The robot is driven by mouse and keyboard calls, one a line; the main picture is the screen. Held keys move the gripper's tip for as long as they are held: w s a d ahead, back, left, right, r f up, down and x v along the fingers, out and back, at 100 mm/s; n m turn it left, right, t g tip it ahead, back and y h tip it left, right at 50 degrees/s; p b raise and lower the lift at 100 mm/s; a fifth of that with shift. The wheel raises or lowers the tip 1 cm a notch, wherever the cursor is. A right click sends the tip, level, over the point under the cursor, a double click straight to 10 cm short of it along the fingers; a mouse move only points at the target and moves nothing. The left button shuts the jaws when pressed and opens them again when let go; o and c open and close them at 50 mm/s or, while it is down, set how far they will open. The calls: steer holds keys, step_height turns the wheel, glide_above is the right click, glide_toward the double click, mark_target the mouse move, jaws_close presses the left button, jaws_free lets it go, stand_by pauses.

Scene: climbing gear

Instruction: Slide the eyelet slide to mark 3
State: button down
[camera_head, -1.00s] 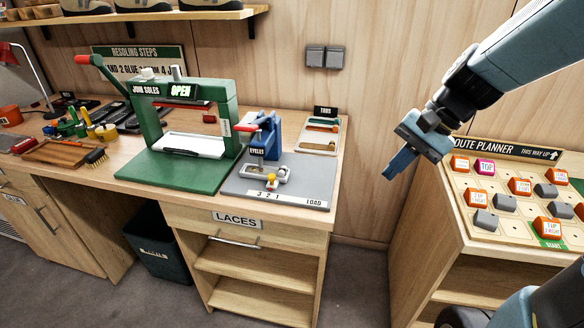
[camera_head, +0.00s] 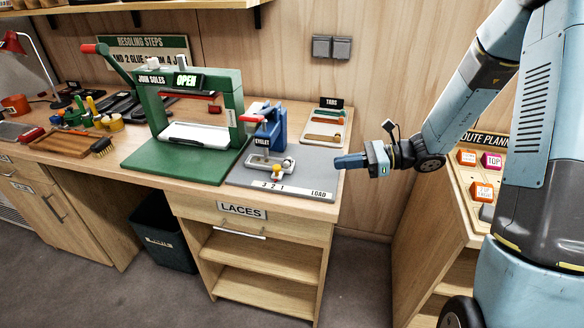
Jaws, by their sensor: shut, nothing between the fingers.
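The eyelet station is a blue press (camera_head: 270,128) with a red handle on a grey base plate (camera_head: 300,180). Its slide (camera_head: 272,163) is a pale metal piece with a small yellow and red knob (camera_head: 276,173). A white strip (camera_head: 292,190) along the front edge carries the marks 3, 2, 1 and LOAD from left to right. The knob stands near marks 2 and 1; its exact mark I cannot tell. My gripper (camera_head: 341,162) is shut and empty, in the air to the right of the plate, its fingers pointing left and apart from the slide.
The green sole press (camera_head: 197,110) stands left of the eyelet station. A tray labelled TABS (camera_head: 325,128) lies behind it. The route planner board (camera_head: 463,185) is at the right, partly hidden by my arm. The bench's right edge lies below my gripper.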

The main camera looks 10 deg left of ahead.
steer(key=shift+w+a+f+m, duration=0.2)
steer(key=shift+w+f+m, duration=0.1)
steer(key=shift+w+f, duration=0.05)
steer(key=shift+a+f, duration=0.1)
steer(key=shift+a, duration=0.2)
steer(key=x, duration=1.3)
steer(key=shift+w+a+r, duration=0.1)
steer(key=shift+a+r, duration=0.05)
steer(key=shift+r, duration=0.05)
steer(key=shift+w, duration=0.15)
